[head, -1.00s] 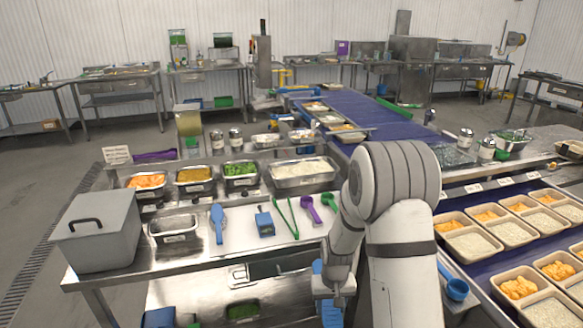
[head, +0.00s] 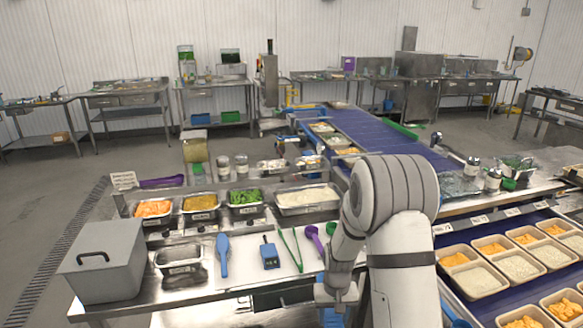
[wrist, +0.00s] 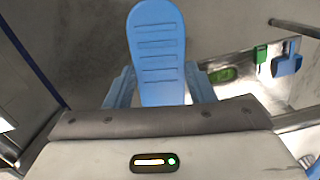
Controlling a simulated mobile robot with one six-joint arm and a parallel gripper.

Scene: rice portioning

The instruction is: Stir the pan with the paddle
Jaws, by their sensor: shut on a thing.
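My gripper (head: 336,296) hangs low in front of the steel table in the head view, left of my upper arm. In the wrist view my gripper (wrist: 159,82) is shut on a blue paddle (wrist: 156,40), whose rounded, ridged end points away from the wrist. The rest of the paddle is hidden. In the head view only some blue shows below my gripper. A steel pan of white rice (head: 308,201) stands at the back of the table, apart from my gripper. A smaller steel pan (head: 178,257) at the front left looks empty.
A blue brush-like tool (head: 222,256), a blue device (head: 269,252), green tongs (head: 291,249) and a purple scoop (head: 315,240) lie on the table. A grey lidded box (head: 103,265) stands at left. Filled trays (head: 470,283) line the conveyor at right.

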